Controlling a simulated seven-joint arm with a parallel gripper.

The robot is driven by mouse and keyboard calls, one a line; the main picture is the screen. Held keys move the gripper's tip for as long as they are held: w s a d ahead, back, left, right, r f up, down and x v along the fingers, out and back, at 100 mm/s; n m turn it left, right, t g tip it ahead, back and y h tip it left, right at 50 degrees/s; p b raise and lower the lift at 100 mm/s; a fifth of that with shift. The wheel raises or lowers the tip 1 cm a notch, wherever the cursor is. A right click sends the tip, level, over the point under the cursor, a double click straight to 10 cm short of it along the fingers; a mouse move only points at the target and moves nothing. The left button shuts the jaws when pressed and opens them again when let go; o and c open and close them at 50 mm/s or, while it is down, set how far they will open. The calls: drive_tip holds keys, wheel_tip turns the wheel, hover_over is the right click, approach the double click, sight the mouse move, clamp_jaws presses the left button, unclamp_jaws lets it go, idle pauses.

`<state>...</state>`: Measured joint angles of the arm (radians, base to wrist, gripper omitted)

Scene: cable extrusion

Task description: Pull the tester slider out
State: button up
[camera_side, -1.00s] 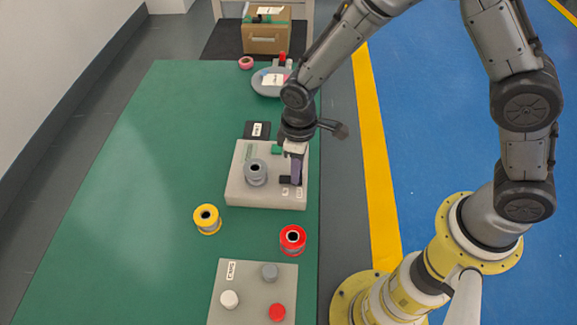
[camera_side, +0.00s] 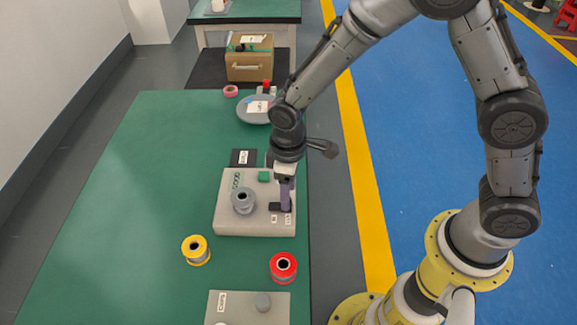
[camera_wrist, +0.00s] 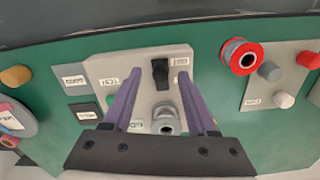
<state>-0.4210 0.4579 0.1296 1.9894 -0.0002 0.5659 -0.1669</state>
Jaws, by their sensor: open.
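The tester is a pale box (camera_side: 228,222) on the green table, with a grey spool (camera_side: 243,200) on its top. In the wrist view its pale top (camera_wrist: 108,68) carries a label reading TEST. The black slider (camera_wrist: 160,72) sits in a dark slot near the far edge of that top. It also shows in the side view (camera_side: 275,207). My gripper (camera_side: 285,206) points down at the tester's right side, over the slider. In the wrist view my gripper (camera_wrist: 158,82) has its purple fingers spread, one on each side of the slider. I cannot tell whether they touch it.
A yellow spool (camera_side: 196,251) and a red spool (camera_side: 284,268) stand on the table in front of the tester. A pale board with pegs (camera_side: 225,308) lies nearer. A dark labelled pad (camera_side: 243,157) and a grey round plate (camera_side: 250,112) lie behind. The table's left side is clear.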

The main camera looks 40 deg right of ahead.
wheel_tip(320, 180, up, 12)
idle(0.4)
drive_tip(key=s+d+r+m+t, duration=0.3)
drive_tip(key=s+d+r+t, duration=0.15)
drive_tip(key=d+r, duration=0.65)
drive_tip(key=s+d+m, duration=0.2)
drive_tip(key=s, duration=0.5)
drive_tip(key=s+d+f+m+t, duration=0.1)
drive_tip(key=s+d, duration=0.1)
drive_tip(key=s, duration=0.5)
drive_tip(key=shift+s+d+m, duration=0.25)
drive_tip(key=shift+d+m, duration=0.15)
